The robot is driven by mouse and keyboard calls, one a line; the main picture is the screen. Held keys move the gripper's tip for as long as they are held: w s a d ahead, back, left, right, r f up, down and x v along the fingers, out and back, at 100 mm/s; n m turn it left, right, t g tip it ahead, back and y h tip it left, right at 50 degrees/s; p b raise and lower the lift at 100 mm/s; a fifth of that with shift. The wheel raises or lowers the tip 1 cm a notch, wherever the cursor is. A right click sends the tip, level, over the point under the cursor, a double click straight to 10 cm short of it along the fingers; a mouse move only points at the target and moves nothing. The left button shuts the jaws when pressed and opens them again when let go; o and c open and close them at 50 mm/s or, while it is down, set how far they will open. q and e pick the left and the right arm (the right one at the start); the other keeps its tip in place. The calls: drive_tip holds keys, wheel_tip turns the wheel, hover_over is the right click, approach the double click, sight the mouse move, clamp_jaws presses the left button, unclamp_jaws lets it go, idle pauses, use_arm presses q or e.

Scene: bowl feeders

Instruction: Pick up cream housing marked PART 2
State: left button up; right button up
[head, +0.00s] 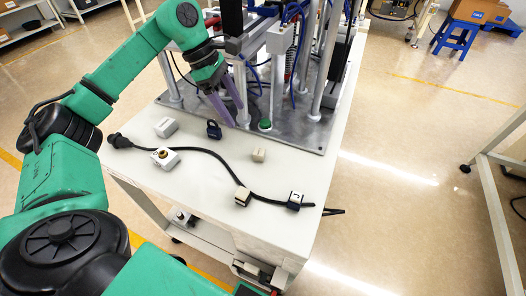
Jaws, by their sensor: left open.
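One cream block (258,155) stands alone on the tabletop, right of centre. The other cream block (242,197) is nearer the front, at the black cable. No PART 2 marking is readable on either, so I cannot tell which is the housing named. My left gripper (236,122), with purple fingers, is open and points down near the machine's base plate, behind and left of the lone cream block and apart from it. My right gripper is not in view.
A pale box (165,127), a pale switch box (165,158) and a dark blue padlock-like item (214,130) lie at left. A black cable (190,149) crosses the table to a dark marked block (295,200). The machine's metal plate (290,136) with posts and a green button (265,125) fills the back.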

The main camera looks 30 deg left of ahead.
sight(259, 151)
use_arm(q)
drive_tip(key=x, duration=0.4)
drive_tip(key=p+x, duration=0.1)
drive_tip(key=x, duration=0.4)
drive_tip(key=d+p+x, duration=0.1)
drive_tip(key=x, duration=0.4)
drive_tip(key=shift+s+r, duration=0.1)
clamp_jaws()
